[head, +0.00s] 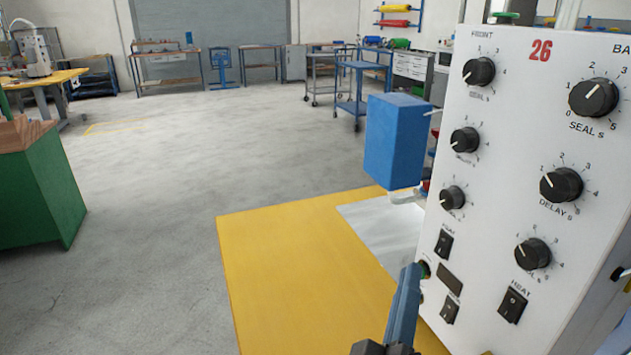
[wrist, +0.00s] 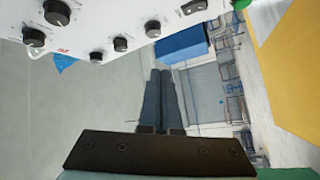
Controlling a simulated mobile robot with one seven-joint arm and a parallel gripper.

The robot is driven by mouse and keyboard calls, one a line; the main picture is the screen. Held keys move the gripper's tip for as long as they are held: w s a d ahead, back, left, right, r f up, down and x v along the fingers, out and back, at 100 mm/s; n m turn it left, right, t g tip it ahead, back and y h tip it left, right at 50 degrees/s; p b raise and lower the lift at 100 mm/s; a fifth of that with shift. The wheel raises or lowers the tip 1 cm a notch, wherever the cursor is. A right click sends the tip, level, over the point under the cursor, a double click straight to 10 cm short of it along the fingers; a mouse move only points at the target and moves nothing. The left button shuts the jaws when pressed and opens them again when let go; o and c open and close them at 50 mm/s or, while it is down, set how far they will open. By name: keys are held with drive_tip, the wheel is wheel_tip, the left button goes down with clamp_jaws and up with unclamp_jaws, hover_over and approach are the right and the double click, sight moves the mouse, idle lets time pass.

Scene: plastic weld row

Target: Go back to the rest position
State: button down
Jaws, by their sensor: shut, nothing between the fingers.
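My gripper (head: 408,298) is at the lower middle right of the head view, just in front of the white control panel (head: 494,120). In the wrist view my gripper (wrist: 160,75) shows two dark fingers side by side, shut with nothing between them. The panel carries several black knobs, rocker switches and a red number 26. It also shows in the wrist view (wrist: 105,20) at the top left. The fingertips look close to the panel's lower left edge; I cannot tell whether they touch it.
A yellow table (head: 290,260) lies below the panel, with a pale sheet (head: 385,235) on it. A blue box (head: 395,140) sticks out left of the panel. The grey floor (head: 190,150) between is open.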

drive_tip(key=s+a+r+m+t+y, duration=0.3)
drive_tip(key=a+r, duration=0.1)
drive_tip(key=r, duration=0.7)
drive_tip(key=s+a+r+m+t+y, duration=0.2)
drive_tip(key=a+r+t, duration=0.15)
drive_tip(key=r, duration=0.65)
drive_tip(key=s+a+r+m+t+y, duration=0.2)
drive_tip(key=s+a+r+m+y, duration=0.15)
drive_tip(key=r, duration=0.75)
wheel_tip(320, 180, up, 20)
drive_tip(key=w+p, duration=0.1)
drive_tip(key=p, duration=2)
drive_tip(key=shift+w+a+n+h, duration=0.15)
drive_tip(key=shift+w+n+h, duration=0.2)
drive_tip(key=shift+n, duration=0.1)
